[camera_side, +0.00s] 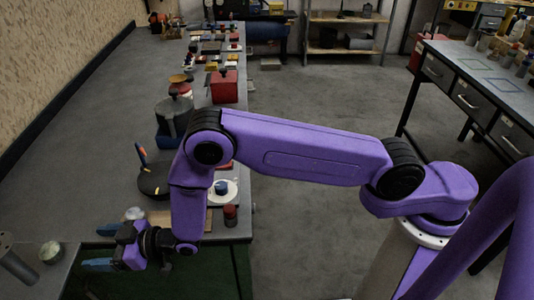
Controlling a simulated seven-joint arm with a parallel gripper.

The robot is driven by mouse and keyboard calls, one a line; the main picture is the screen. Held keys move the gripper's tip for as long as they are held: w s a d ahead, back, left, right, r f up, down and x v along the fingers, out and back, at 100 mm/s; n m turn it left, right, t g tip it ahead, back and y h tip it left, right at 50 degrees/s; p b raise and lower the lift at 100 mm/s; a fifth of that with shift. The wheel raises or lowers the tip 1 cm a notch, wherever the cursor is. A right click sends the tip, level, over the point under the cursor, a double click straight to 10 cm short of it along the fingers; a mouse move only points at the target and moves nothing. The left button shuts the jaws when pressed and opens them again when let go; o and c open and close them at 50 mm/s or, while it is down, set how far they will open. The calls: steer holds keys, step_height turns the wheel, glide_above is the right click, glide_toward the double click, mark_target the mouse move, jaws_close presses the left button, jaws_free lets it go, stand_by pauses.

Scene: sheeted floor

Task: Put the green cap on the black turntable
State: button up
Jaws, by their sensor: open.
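My gripper (95,247) is at the lower left, pointing left. Its two blue fingers are apart, with nothing visible between them. A small round grey-green thing (50,252), possibly the green cap, lies on the grey bench left of the fingers and apart from them. A black round disc (154,186), likely the black turntable, sits on the bench above my gripper in the picture. A blue and orange upright piece (142,155) stands at its far left edge. My arm passes close to the disc's right side.
A white plate (232,197) with a blue piece and a dark red cylinder (230,215) stand right of my forearm. A grey pot-like thing (172,118), a red box (224,87) and several small items line the bench farther back. A metal cylinder (18,262) is at far left.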

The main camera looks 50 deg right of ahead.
steer(key=s+d+r+g+h, duration=0.1)
steer(key=d+r+g+h, duration=0.1)
steer(key=d+r+g, duration=0.3)
steer(key=s+d+r+n+g+h, duration=0.1)
steer(key=s+d+r, duration=0.4)
steer(key=s+d, duration=0.5)
steer(key=s+d+r+n+g+h, duration=0.2)
steer(key=s+d+r+g+h, duration=0.1)
steer(key=s+d, duration=0.7)
steer(key=shift+d+r+g+h, duration=0.3)
steer(key=shift+d+r+h, duration=0.5)
steer(key=shift+d, duration=0.45)
steer(key=s+d+h, duration=0.1)
steer(key=s+d, duration=0.3)
steer(key=d, duration=0.1)
steer(key=s+d+r+g+h, duration=0.1)
steer(key=s+d, duration=0.3)
steer(key=d, duration=0.1)
steer(key=s+d+r+n+g+h, duration=0.1)
steer(key=s+d, duration=0.3)
steer(key=d, duration=0.1)
steer(key=shift+s+d+r, duration=0.1)
steer(key=shift+s+d, duration=0.05)
steer(key=shift+d, duration=0.15)
steer(key=shift+c, duration=1.1)
